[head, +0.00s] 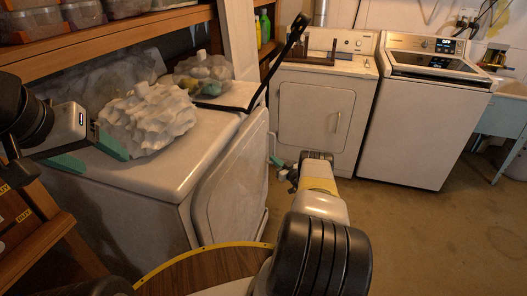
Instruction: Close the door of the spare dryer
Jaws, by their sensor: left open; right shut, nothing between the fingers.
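The spare dryer appears to be the white machine (170,160) at the left, with bags on its top. Its white door (232,190) stands partly open on the machine's right side, its outer edge towards the middle of the room. My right gripper (277,161) is shut and empty, just right of the door's far edge; I cannot tell whether it touches the door. My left gripper (90,153), with teal fingers, is open and empty over the near left part of the dryer top, beside a white crumpled bag (150,118).
Another dryer (317,112) with a shut door and a washer (415,120) stand at the back. The floor (430,240) at the right is clear.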

